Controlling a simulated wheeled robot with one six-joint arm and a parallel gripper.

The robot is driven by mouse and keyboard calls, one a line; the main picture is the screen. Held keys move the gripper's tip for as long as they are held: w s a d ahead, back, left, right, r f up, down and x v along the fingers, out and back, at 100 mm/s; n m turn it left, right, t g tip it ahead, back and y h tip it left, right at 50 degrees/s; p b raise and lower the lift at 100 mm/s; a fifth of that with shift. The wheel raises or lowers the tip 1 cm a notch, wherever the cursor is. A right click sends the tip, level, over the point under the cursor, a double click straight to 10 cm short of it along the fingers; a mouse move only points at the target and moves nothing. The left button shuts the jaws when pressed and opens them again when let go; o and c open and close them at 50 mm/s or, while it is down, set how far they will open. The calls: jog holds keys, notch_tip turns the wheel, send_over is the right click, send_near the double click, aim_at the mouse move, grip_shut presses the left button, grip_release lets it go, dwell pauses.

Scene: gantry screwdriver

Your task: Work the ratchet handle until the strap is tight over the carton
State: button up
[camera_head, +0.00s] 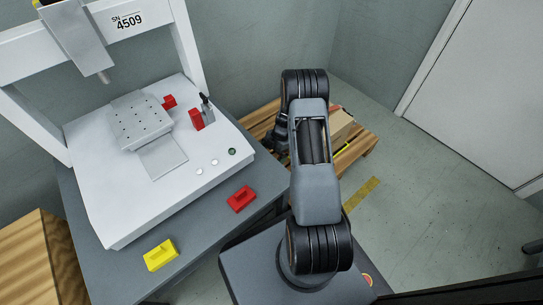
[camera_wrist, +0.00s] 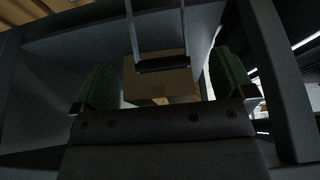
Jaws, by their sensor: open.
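The brown carton (camera_head: 341,124) sits on a wooden pallet (camera_head: 367,148) at the right in the head view, partly hidden behind my arm. A small yellow and black piece shows at its near side; I cannot tell whether it is the strap. In the wrist view, the ratchet handle (camera_wrist: 162,64) is a dark crossbar between two pale metal side arms. It lies in front of a brown carton face (camera_wrist: 160,84). My gripper (camera_wrist: 163,82) is open, with one green ribbed pad on each side of the crossbar and visible gaps. The strap is not clear there.
A grey bench (camera_head: 207,236) at left carries a white gantry machine (camera_head: 105,200). A red block (camera_head: 241,199) and a yellow block (camera_head: 161,254) lie on its front edge. A grey wall stands behind the pallet. Open floor (camera_head: 410,200) lies to the right, near a white door.

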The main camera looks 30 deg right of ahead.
jog(key=p+v, duration=0.4)
jog(key=v, duration=0.8)
